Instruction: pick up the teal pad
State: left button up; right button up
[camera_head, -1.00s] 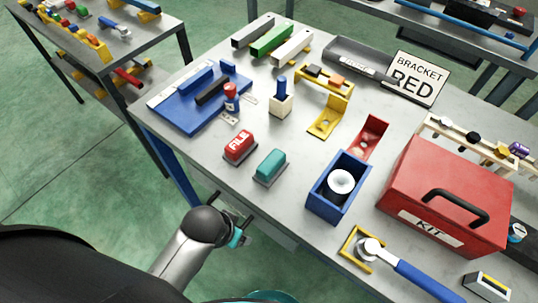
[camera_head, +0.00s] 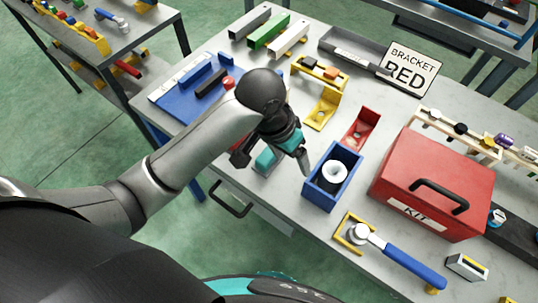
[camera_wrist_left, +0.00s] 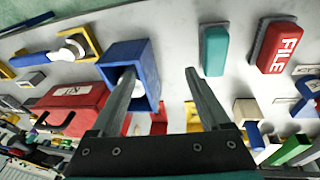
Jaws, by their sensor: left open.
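The teal pad (camera_wrist_left: 215,50) lies flat on the grey table, on a dark base. In the head view the teal pad (camera_head: 265,159) is partly covered by my left gripper (camera_head: 276,163). My left gripper (camera_wrist_left: 160,72) is open and empty, above the table. In the wrist view its left finger overlaps the blue box (camera_wrist_left: 147,60), and the teal pad is just right of its right fingertip, outside the jaws. My right gripper is not in view.
The red FILE pad (camera_wrist_left: 277,45) lies beside the teal pad. The blue box (camera_head: 318,190) with a white round piece stands close by on the other side. A red bracket (camera_head: 361,128) and the red KIT box (camera_head: 440,170) are further right.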

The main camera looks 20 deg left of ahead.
pick_arm(q)
notch_tip(320, 180, up, 5)
jog(key=g+y, duration=0.1)
jog(key=y, duration=0.1)
send_over(269, 152)
jog(key=d, duration=0.2)
jog(key=shift+n+y, duration=0.3)
jog(key=shift+n, duration=0.1)
jog(key=f, duration=0.3)
jog(key=f+b, duration=0.1)
jog(key=f, duration=0.2)
jog(key=a+f, duration=0.1)
jog(key=f, duration=0.2)
jog(key=shift+w, duration=0.2)
jog(key=f, duration=0.3)
jog(key=a+f+b, duration=0.1)
jog(key=shift+s+f, duration=0.25)
jog(key=shift+f, duration=0.55)
grip_shut()
